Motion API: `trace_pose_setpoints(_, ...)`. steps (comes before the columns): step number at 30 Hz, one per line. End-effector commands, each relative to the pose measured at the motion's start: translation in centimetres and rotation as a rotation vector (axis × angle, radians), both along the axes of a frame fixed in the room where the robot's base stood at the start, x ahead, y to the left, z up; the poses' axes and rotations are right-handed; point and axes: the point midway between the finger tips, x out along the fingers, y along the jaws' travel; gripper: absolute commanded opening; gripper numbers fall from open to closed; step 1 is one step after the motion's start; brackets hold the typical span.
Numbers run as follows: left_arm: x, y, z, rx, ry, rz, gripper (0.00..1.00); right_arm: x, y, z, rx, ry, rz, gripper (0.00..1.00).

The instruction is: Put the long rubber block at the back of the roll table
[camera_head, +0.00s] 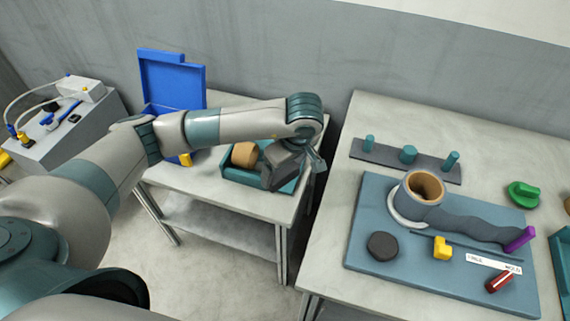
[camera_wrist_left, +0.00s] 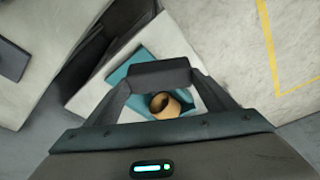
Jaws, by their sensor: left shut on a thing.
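My left gripper (camera_head: 277,172) is over the smaller table at the middle left, by the right part of the teal tray (camera_head: 233,180). In the left wrist view it is shut on a dark grey block (camera_wrist_left: 160,73), which spans between its fingers above the tray. In the head view I cannot clearly part the block from the dark hand. The larger table (camera_head: 345,140) at the right carries a blue-grey board (camera_head: 362,215). On the board stands a tan roll (camera_head: 424,186) with a grey strip (camera_head: 470,228) running right. My right gripper is not in view.
A tan roll (camera_head: 243,154) lies in the teal tray, near my gripper. A blue upright panel (camera_head: 172,80) stands behind. A dark rail (camera_head: 405,161) with teal pegs lies at the larger table's back. A dark disc (camera_head: 382,246) and yellow piece (camera_head: 441,248) are on the board. A gap separates the tables.

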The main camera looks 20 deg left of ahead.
Motion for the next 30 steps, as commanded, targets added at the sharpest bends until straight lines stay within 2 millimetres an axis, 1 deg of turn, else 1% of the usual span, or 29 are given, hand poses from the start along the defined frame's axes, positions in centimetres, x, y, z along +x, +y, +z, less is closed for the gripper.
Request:
trace_pose_setpoints(3,-0.7,0.1,0.0,0.0,0.0,-0.186,0.52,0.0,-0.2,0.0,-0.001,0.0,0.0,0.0)
trace_pose_setpoints(12,-2.0,0.0,0.1,0.0,-0.002,-0.649,0.52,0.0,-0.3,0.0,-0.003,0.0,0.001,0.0)
trace_pose_setpoints(18,-2.8,0.0,0.1,0.0,-0.001,-0.906,0.52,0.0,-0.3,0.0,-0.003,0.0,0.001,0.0)
trace_pose_setpoints(24,-3.2,-0.1,0.2,0.0,0.0,-1.051,0.52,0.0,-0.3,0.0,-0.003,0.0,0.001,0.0)
trace_pose_setpoints(30,-3.3,-0.2,0.2,0.001,0.0,-1.086,0.52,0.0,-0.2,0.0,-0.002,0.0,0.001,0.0)
